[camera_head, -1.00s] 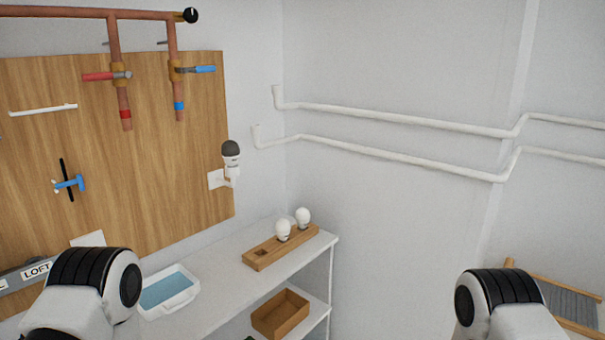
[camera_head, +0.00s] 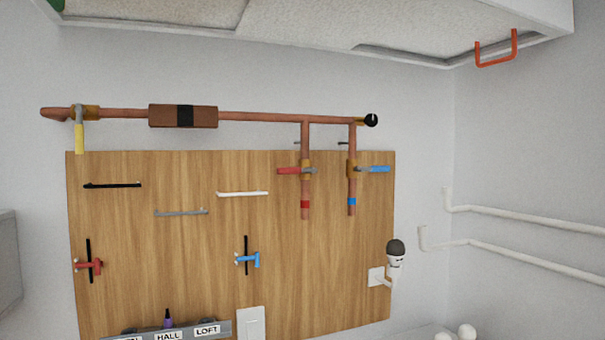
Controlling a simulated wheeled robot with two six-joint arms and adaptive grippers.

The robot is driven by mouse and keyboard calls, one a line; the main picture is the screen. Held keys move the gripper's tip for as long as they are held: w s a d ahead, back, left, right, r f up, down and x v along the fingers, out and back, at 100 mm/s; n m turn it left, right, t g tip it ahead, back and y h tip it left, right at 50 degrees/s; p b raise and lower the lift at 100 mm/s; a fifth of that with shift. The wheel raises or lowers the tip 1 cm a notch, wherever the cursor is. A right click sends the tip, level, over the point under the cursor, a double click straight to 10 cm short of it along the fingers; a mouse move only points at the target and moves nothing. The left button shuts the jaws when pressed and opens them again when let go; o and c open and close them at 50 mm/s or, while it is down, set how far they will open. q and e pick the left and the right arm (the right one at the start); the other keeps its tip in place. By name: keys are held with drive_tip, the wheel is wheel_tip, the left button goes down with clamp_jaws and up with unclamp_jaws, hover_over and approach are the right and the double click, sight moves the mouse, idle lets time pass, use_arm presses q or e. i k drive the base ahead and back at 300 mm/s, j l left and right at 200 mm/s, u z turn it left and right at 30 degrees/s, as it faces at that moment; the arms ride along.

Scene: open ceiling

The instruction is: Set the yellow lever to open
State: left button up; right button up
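The yellow lever (camera_head: 79,138) is at the far left of the copper pipe in the head view. It hangs straight down from a brass valve (camera_head: 86,113), crosswise to the horizontal pipe (camera_head: 258,117). Its lower end reaches the top left corner of the wooden board. Neither of my grippers shows in this view, so their state is hidden.
A red lever (camera_head: 289,171) and a blue lever (camera_head: 374,169) stick out sideways from two vertical pipe branches. The wooden board (camera_head: 190,245) carries hooks and small T-handles. A grey box edge (camera_head: 8,262) stands at the left. An overhead panel (camera_head: 300,28) spans the top.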

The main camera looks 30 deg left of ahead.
sight(78, 108)
drive_tip(key=u, duration=1.95)
